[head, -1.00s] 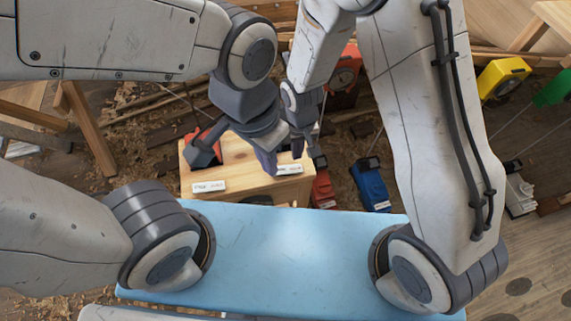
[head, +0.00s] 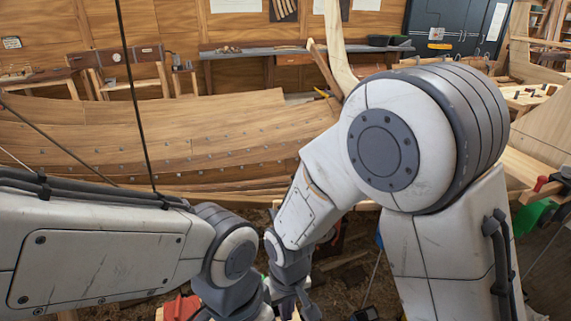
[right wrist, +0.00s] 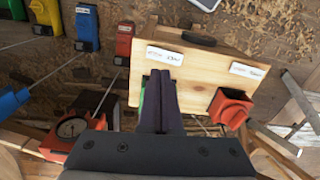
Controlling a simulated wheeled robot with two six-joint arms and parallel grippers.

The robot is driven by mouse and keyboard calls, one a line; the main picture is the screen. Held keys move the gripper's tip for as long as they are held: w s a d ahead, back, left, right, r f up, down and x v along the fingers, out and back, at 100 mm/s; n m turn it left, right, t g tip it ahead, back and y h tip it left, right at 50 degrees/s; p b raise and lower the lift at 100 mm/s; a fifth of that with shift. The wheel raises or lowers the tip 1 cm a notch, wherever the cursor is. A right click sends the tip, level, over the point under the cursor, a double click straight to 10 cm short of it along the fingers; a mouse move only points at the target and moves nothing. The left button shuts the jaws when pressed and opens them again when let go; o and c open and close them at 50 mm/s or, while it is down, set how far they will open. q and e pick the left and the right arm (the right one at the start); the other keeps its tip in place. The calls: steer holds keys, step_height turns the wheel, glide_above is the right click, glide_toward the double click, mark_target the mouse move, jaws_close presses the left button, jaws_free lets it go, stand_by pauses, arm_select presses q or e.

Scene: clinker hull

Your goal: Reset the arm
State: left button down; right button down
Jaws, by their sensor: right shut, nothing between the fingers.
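My right arm comes down from the right in the head view, and its gripper (head: 290,303) hangs at the bottom middle, partly cut off by the frame. In the right wrist view the right gripper (right wrist: 161,76) has its two dark fingers together with nothing between them. The fingertips overlap the labelled wooden box (right wrist: 190,62) in the picture; I cannot tell whether they touch it. My left arm comes in from the left in the head view. Its wrist reaches the bottom edge beside the right gripper, and its fingertips are hidden or cut off.
A red tool (right wrist: 232,108) is at the box's right side. Red (right wrist: 124,40), blue (right wrist: 87,25) and yellow (right wrist: 42,14) tools lie left of it. A red gauge-like tool (right wrist: 72,130) is lower left. The planked hull (head: 150,140) spans the back.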

steer(key=s+d+r+n, duration=0.1)
steer(key=s+d+r, duration=0.1)
steer(key=s+r, duration=0.4)
steer(key=s+d+r+n, duration=0.1)
steer(key=s+d+r, duration=0.1)
steer(key=s+r, duration=0.4)
steer(key=shift+d+r+n+y, duration=0.35)
steer(key=shift+r+n+y, duration=0.05)
steer(key=shift+r, duration=0.15)
